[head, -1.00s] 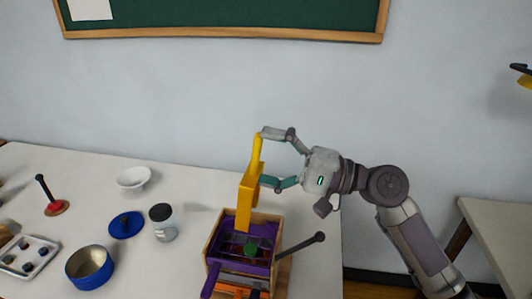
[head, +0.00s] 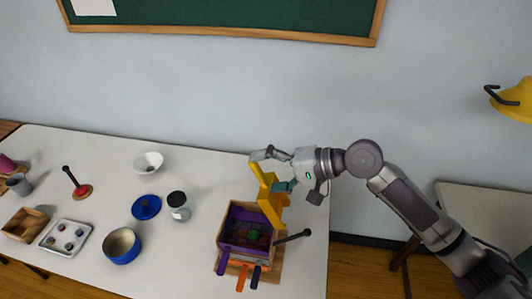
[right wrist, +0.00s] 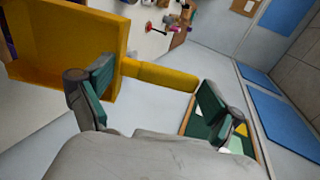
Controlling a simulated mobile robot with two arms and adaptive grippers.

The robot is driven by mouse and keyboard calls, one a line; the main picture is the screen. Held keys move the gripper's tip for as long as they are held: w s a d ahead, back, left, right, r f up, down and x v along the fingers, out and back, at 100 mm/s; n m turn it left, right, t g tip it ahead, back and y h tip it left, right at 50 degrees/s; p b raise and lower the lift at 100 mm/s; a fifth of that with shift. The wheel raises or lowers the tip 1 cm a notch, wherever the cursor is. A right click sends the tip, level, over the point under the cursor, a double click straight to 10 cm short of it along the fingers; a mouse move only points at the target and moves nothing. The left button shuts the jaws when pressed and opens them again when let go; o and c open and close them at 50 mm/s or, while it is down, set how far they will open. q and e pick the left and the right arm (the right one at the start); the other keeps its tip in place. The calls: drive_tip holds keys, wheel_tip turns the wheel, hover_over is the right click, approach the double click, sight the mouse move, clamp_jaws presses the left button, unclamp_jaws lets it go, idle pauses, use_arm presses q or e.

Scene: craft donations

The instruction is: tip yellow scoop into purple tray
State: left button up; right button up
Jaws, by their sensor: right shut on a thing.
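The yellow scoop (head: 272,211) is above the back right edge of the purple tray (head: 237,214), its pan tipped steeply. My right gripper (head: 268,172) is shut on the scoop's handle. In the right wrist view the scoop's pan (right wrist: 55,45) is at the upper left, and the handle runs between the fingers of my right gripper (right wrist: 152,98). The pan's visible inside looks bare. The purple tray sits in a wooden frame, with a small green thing and dark pieces in it. The scoop hides part of the tray's back right corner. My left gripper is out of view.
A dark-knobbed rod (head: 293,236) sticks out right of the tray. Purple, orange and dark handles jut out in front.

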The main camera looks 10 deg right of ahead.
drive_tip(key=r+h+p, duration=0.1)
drive_tip(key=r+p, duration=0.1)
drive_tip(key=p, duration=0.2)
drive_tip(key=shift+g+h+p, duration=0.3)
drive_tip(key=shift+h+p, duration=0.1)
drive_tip(key=shift+f+h, duration=0.25)
drive_tip(key=shift+h, duration=0.25)
drive_tip(key=shift+g+h, duration=0.3)
drive_tip(key=shift+h, duration=0.2)
drive_tip(key=g+h, duration=0.1)
drive_tip(key=h, duration=0.1)
drive_tip(key=r+h, duration=0.1)
drive_tip(key=h, duration=0.2)
drive_tip(key=shift+w+a+r+g, duration=0.15)
drive_tip(key=shift+g, duration=0.25)
drive_tip(key=h, duration=0.2)
drive_tip(key=g+h, duration=0.1)
drive_tip(key=shift+r+h, duration=0.3)
drive_tip(key=shift+h, duration=0.1)
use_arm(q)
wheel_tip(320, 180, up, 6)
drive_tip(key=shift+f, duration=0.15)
use_arm(e)
drive_tip(key=shift+d, duration=0.25)
